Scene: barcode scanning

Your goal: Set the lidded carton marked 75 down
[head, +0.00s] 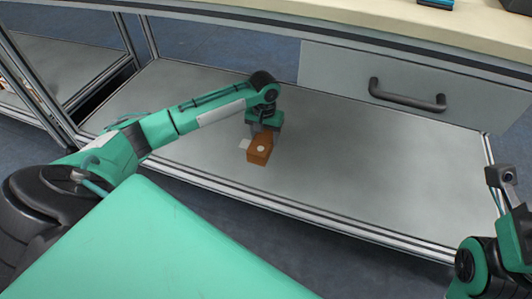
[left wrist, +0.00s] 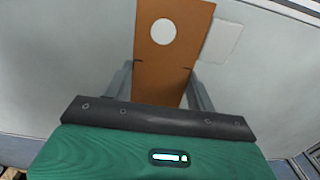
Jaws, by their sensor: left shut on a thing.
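A small brown carton (head: 260,150) with a pale round spot is at my left gripper (head: 262,132), over the lower grey shelf (head: 370,170). In the left wrist view the carton (left wrist: 172,60) sits between the two fingers of my left gripper (left wrist: 161,90), which is shut on it. The white round spot faces the camera; no number is readable. I cannot tell whether the carton touches the shelf. My right arm shows at the right edge of the head view, but its fingertips cannot be made out.
A pale square (head: 244,144) lies beside the carton on the shelf; it also shows in the left wrist view (left wrist: 222,42). A drawer with a dark handle (head: 407,96) hangs above the shelf under a cream tabletop (head: 380,14). The shelf right of the carton is clear. A metal rail (head: 310,212) edges its front.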

